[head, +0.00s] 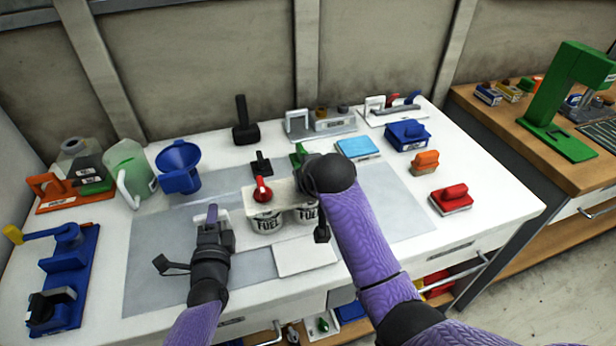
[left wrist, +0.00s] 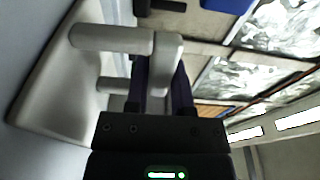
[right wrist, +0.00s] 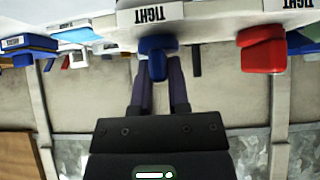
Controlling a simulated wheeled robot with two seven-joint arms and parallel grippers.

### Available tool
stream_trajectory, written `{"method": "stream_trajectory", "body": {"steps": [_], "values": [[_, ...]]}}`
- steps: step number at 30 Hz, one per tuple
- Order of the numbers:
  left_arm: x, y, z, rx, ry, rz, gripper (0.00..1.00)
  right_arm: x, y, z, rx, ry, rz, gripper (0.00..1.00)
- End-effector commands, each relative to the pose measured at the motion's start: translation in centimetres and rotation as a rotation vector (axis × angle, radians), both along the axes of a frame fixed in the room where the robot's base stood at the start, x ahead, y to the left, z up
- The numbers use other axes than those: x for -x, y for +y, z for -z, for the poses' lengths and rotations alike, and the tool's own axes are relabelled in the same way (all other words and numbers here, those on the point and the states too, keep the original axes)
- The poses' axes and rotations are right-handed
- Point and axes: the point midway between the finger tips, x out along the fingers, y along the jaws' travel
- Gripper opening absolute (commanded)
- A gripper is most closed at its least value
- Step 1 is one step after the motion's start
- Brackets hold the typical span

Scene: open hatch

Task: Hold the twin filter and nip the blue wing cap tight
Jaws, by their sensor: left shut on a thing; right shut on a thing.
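The twin filter has a white top block (head: 285,188) and two white canisters (head: 268,224) marked FUEL, standing upright on the bench. A red wing cap (head: 262,190) sits on the block's left part. In the right wrist view, the blue wing cap (right wrist: 155,45) is between the fingers of my right gripper (right wrist: 158,85), which is shut on it. My right gripper hides this cap in the head view. My left gripper (head: 212,218), left of the canisters, is shut on a pale handle (left wrist: 110,40); its join to the filter is partly hidden.
TIGHT labels (right wrist: 150,14) show beside the caps. A blue funnel (head: 180,165) and green jug (head: 128,170) stand at the left. A white pad (head: 305,256) lies in front of the filter.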

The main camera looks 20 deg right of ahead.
Motion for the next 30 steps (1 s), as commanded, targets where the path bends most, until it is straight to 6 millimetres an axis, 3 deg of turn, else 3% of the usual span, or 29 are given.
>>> {"method": "stream_trajectory", "body": {"steps": [1, 2, 7, 17, 30], "values": [[0.0, 0.0, -0.1, 0.001, -0.003, 0.000, 0.00, 0.0, 0.0, 0.0, -0.001, 0.001, 0.000, 0.00], [0.0, 0.0, -0.1, 0.001, -0.003, 0.000, 0.00, 0.0, 0.0, 0.0, -0.001, 0.001, 0.000, 0.23], [0.0, 0.0, -0.1, 0.001, -0.003, 0.000, 0.00, 0.0, 0.0, 0.0, -0.001, 0.001, -0.001, 0.56], [0.0, 0.0, -0.1, 0.001, -0.003, 0.000, 0.00, 0.4, 0.0, -0.5, -0.001, -0.001, -0.001, 0.56], [0.0, 0.0, -0.1, 0.001, -0.002, 0.000, 0.00, 7.6, 0.2, -7.7, -0.001, -0.002, -0.001, 0.56]]}}
